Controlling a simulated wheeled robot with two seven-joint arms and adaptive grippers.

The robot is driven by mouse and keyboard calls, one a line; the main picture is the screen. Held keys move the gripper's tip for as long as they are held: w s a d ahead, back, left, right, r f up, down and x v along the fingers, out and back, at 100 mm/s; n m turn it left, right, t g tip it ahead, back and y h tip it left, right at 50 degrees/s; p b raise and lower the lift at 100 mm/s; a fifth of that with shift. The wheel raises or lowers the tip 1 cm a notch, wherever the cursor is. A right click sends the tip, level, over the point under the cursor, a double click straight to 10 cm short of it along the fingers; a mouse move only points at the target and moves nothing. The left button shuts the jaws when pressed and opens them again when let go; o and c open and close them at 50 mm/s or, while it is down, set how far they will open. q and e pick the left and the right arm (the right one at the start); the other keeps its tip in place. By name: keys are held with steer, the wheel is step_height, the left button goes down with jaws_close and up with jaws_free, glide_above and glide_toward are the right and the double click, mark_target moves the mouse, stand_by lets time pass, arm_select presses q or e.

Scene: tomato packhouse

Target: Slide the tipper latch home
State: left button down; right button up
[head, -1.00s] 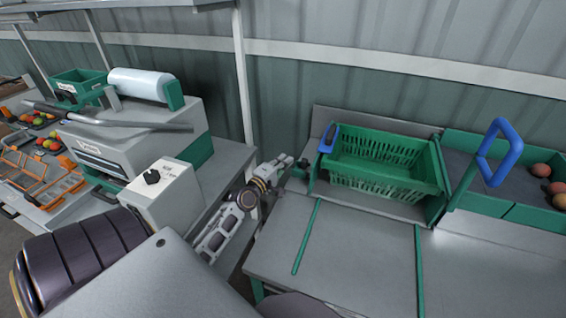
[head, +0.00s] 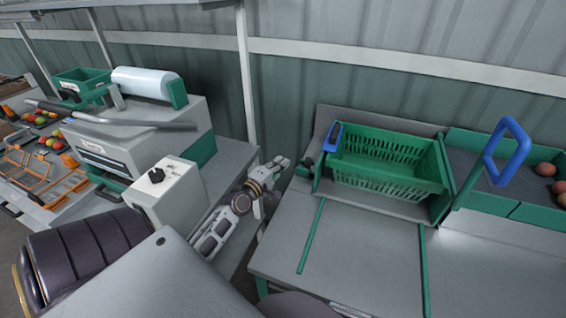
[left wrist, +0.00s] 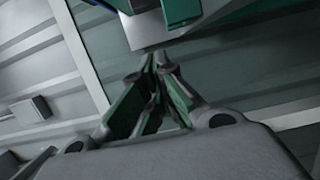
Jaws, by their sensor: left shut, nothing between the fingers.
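The tipper is a green cradle on the grey bench, holding a tilted green slatted crate (head: 388,165). A blue handle (head: 333,137) stands at its left edge. A small dark knob (head: 304,168), perhaps the latch, sticks out at the cradle's left side; how far it is slid I cannot tell. My left gripper (head: 282,164) is shut and empty, just left of this knob with a small gap. In the left wrist view its fingertips (left wrist: 160,62) meet below a green part (left wrist: 181,12), apparently of the tipper. My right gripper is out of view.
A second blue handle (head: 507,150) rises right of the crate, by a green-sided trough with tomatoes (head: 545,169). Green strips (head: 311,236) cross the clear bench top (head: 365,245). A white post (head: 247,85) stands behind my left gripper. A wrapping machine (head: 140,140) is further left.

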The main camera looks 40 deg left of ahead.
arm_select(q)
steer(key=s+b, duration=0.1)
steer(key=s, duration=0.6)
steer(key=shift+d, duration=0.25)
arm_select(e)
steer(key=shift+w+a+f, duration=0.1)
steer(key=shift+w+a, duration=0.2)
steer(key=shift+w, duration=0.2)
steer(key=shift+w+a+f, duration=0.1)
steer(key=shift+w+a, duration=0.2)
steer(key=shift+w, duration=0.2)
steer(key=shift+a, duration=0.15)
